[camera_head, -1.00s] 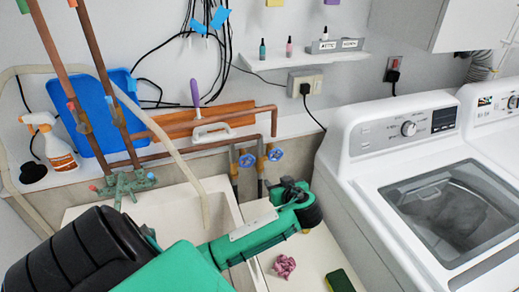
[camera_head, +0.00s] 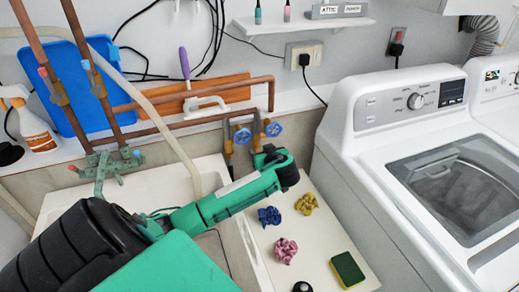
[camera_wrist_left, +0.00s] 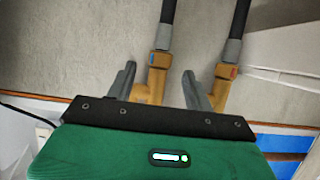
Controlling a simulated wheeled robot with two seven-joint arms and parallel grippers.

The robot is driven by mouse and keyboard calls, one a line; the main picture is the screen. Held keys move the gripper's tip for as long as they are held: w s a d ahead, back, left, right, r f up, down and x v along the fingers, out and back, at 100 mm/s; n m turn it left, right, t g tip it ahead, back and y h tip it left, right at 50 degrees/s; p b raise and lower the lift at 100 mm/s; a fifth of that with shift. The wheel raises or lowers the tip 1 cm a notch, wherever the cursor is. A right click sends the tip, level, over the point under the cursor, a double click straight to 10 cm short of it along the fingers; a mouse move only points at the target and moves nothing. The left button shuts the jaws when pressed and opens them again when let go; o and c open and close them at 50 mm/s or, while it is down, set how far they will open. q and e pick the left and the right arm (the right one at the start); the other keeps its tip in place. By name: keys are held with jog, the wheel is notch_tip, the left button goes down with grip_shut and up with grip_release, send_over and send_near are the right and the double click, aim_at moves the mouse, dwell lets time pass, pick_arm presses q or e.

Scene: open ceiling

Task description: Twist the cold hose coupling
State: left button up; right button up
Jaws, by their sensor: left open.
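The cold hose coupling, a grey collar with a blue mark (camera_wrist_left: 159,58) on its brass fitting, shows in the left wrist view with a black hose at the top. A similar red-marked coupling (camera_wrist_left: 231,62) is to its right. My left gripper (camera_wrist_left: 158,84) is open, its grey fingers on either side of the blue-marked brass fitting; contact cannot be told. In the head view my left gripper (camera_head: 266,154) is just below the blue valve handles (camera_head: 273,129), and its fingers are hard to make out. My right gripper is not in view.
A white sink (camera_head: 205,180) lies under my left arm. Several scraps, including a pink cloth (camera_head: 285,250), and a sponge (camera_head: 347,269) lie on the ledge. A washing machine (camera_head: 385,140) stands to the right. Copper pipes (camera_head: 200,118) run along the wall.

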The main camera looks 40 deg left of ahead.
aim_at(259, 148)
pick_arm(q)
jog(key=shift+b+x, duration=0.55)
jog(key=shift+x, duration=1.05)
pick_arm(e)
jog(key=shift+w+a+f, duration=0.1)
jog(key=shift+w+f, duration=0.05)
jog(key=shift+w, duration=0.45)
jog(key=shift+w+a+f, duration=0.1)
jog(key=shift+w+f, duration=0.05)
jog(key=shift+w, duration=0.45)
